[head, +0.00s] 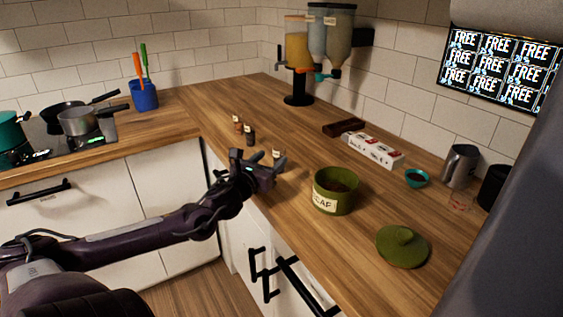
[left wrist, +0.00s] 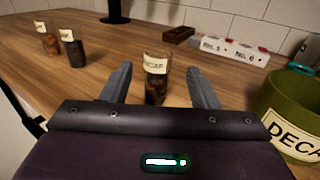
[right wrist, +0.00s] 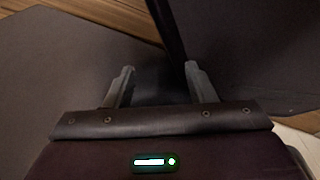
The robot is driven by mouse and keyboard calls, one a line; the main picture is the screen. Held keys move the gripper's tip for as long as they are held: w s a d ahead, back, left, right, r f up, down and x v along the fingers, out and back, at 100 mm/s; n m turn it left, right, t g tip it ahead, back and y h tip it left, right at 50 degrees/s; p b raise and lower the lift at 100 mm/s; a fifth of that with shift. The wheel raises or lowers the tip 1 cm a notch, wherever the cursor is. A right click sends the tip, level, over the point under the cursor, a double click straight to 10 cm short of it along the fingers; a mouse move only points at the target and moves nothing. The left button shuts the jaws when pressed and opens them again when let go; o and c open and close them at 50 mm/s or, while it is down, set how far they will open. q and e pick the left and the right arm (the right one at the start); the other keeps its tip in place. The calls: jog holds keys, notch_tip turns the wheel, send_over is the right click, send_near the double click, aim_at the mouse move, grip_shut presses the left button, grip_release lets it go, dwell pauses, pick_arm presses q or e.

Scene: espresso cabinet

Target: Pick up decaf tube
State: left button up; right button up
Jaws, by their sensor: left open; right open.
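The decaf tube (left wrist: 155,79) is a small clear tube with dark contents and a cream label, upright on the wooden counter. In the head view it shows just beyond my left gripper (head: 266,170). In the left wrist view my left gripper (left wrist: 162,85) is open, with the tube between its finger lines; I cannot tell how deep between the fingers it stands. The fingers do not visibly touch it. My right gripper (right wrist: 158,85) is open and empty, away from the counter in the right wrist view.
Two other labelled tubes (left wrist: 72,47) (left wrist: 46,38) stand to the left. A green DECAF canister (head: 335,190) stands right, its lid (head: 401,246) nearer the front. A white box strip (head: 375,150), a dark tray (head: 344,127) and a dispenser stand (head: 298,100) lie farther back.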

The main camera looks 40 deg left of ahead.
aim_at(276, 152)
pick_arm(q)
jog(key=shift+w+a, duration=0.15)
jog(key=shift+w, duration=0.3)
jog(key=shift+w+a, duration=0.1)
jog(key=shift+w, duration=0.25)
jog(key=shift+w+a+r+b, duration=0.1)
jog(key=shift+w+a+b, duration=0.05)
jog(key=shift+w+b, duration=0.2)
jog(key=shift+x, duration=1.05)
jog(key=shift+w+a, duration=0.15)
jog(key=shift+w, duration=0.5)
pick_arm(e)
jog(key=shift+s+f, duration=0.3)
jog(key=shift+s, duration=0.25)
jog(key=shift+s+f, duration=0.3)
jog(key=shift+s, duration=0.2)
jog(key=shift+s, duration=0.1)
